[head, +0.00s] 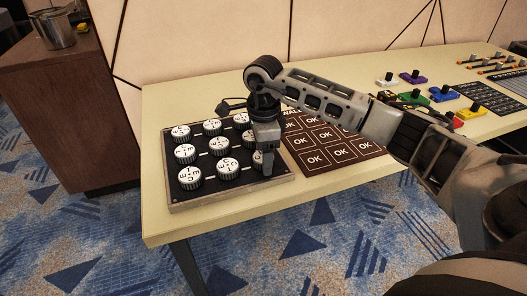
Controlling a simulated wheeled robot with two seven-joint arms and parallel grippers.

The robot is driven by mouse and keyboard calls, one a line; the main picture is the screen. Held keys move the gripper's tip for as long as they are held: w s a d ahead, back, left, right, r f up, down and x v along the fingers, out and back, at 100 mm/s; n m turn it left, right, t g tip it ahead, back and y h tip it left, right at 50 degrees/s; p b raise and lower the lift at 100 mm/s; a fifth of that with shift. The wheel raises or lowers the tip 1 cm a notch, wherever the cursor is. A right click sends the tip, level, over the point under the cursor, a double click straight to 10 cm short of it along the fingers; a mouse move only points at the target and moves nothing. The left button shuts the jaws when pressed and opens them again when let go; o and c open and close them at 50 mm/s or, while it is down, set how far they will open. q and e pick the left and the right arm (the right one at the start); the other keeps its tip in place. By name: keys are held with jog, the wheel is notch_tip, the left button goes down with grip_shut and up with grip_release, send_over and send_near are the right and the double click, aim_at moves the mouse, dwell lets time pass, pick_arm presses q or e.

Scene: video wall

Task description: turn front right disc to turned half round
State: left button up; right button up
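The board (210,195) lies on the near left part of the table. It is dark with a pale edge and carries rows of white-topped, lettered discs. The front right disc (257,159) is mostly hidden behind my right gripper, with only a sliver of it showing. My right gripper (266,170) points down at that disc, its fingertips low over the board's right edge. Whether its fingers are closed on the disc cannot be seen. The front middle disc (228,169) and the front left disc (190,178) show clearly to its left. My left gripper is not in view.
A dark panel of OK squares (313,158) lies right of the board. Coloured blocks with knobs, such as a purple one (413,77), and a slider panel (500,65) stand farther right. A brown cabinet with a metal pot (54,29) is at far left.

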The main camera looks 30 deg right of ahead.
jog(key=c, duration=1)
jog(key=shift+m, duration=0.3)
